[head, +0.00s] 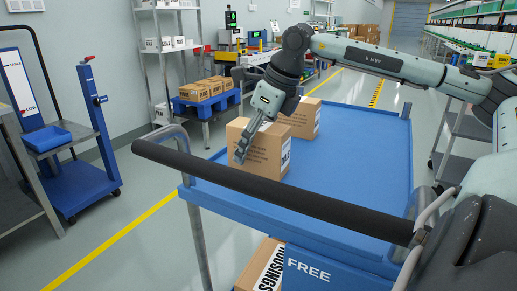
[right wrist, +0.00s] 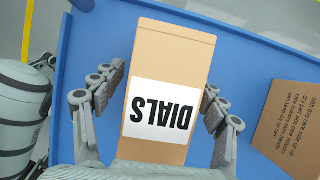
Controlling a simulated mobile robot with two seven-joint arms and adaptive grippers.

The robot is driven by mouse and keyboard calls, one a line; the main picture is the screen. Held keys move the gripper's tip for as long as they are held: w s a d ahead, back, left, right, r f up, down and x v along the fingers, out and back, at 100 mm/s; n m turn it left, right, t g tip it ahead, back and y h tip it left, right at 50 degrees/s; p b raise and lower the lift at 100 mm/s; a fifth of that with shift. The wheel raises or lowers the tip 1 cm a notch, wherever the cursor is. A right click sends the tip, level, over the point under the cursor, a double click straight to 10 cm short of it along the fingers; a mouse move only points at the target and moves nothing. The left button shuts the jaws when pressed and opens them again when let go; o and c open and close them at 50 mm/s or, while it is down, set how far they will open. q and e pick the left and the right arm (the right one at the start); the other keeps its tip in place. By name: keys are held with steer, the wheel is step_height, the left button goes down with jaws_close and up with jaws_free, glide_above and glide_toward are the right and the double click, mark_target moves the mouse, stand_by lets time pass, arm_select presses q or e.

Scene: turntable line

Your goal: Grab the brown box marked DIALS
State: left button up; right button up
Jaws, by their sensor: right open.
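The brown DIALS box (right wrist: 172,55) lies between the fingers of my right gripper (right wrist: 164,88) in the right wrist view, its white label upside down. The fingers are open, one along each side of the box; I cannot tell whether either touches it. In the head view this is the nearer brown box (head: 256,158), on the blue cart top (head: 350,155) near its left edge. My right gripper (head: 250,138) reaches down over it there, with its far finger hard to make out. My left gripper is not in view.
A second brown box (head: 303,118) stands just behind it, also in the right wrist view (right wrist: 290,125). The cart's dark handle bar (head: 270,190) crosses in front. A HOUSINGS box (head: 260,268) sits lower down. The right part of the cart top is clear.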

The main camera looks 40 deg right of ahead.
steer(key=c, duration=1.5)
steer(key=shift+r, duration=0.1)
